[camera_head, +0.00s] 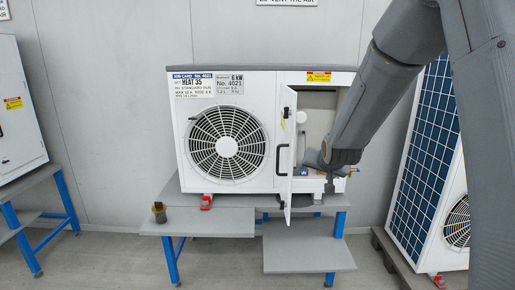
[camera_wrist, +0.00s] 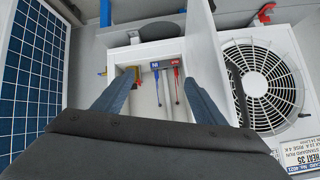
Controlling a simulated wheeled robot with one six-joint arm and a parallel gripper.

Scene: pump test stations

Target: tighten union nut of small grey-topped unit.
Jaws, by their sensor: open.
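The small grey-topped unit (camera_head: 228,140) stands on a grey and blue bench, with a round fan grille at its left. Its narrow service door (camera_head: 287,150) is swung open toward me. In the wrist view, a row of slim fittings shows in the opening: one with a yellow part (camera_wrist: 138,76), one with a blue part (camera_wrist: 156,70) and one with a red part (camera_wrist: 177,76). I cannot tell which one is the union nut. My gripper (camera_head: 328,166) is at the lower part of the opening; in the wrist view its fingers (camera_wrist: 160,84) are apart, with the fittings showing between them.
The open door (camera_wrist: 205,45) stands close beside my gripper. The bench (camera_head: 210,222) has a lower step (camera_head: 305,246) in front, and a small dark container (camera_head: 159,212) at its left. A unit with a blue gridded panel (camera_head: 432,150) stands at right; another white unit (camera_head: 18,110) stands at left.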

